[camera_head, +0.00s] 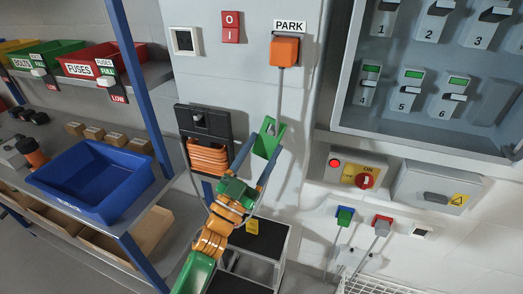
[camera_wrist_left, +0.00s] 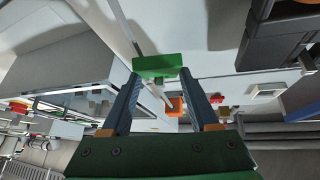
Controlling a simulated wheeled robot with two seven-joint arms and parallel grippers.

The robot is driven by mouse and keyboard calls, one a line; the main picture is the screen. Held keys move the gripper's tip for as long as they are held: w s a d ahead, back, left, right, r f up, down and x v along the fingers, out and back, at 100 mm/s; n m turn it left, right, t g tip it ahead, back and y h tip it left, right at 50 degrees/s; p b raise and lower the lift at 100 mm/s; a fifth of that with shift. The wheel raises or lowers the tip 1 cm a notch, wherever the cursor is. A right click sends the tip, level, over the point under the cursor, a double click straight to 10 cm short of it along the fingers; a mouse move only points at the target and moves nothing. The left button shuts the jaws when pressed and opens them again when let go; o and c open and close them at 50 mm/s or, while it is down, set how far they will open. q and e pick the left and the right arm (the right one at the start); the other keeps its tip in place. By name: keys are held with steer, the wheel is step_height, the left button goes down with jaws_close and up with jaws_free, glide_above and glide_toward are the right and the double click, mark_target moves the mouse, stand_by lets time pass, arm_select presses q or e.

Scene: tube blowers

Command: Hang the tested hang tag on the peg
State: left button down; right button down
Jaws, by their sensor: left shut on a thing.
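My left gripper (camera_head: 264,160) is raised in front of the grey column, its two blue fingers on either side of a green tag (camera_head: 268,135). The tag stands tilted beyond the fingertips. In the left wrist view the green tag (camera_wrist_left: 157,65) lies across the tips of my left gripper (camera_wrist_left: 160,78), and the gripper is shut on it. Any writing on the tag is too small to read. I cannot make out the peg for certain. My right gripper is not in view.
A black cable holder (camera_head: 203,121) with a coiled orange cable (camera_head: 208,158) is left of the tag. An orange plug (camera_head: 285,50) under the PARK sign sends a cable down close by. An open cabinet (camera_head: 420,130) is at right, a blue bin (camera_head: 75,202) at left.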

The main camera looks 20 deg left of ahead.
arm_select(q)
steer(key=shift+c, duration=0.3)
jaws_free()
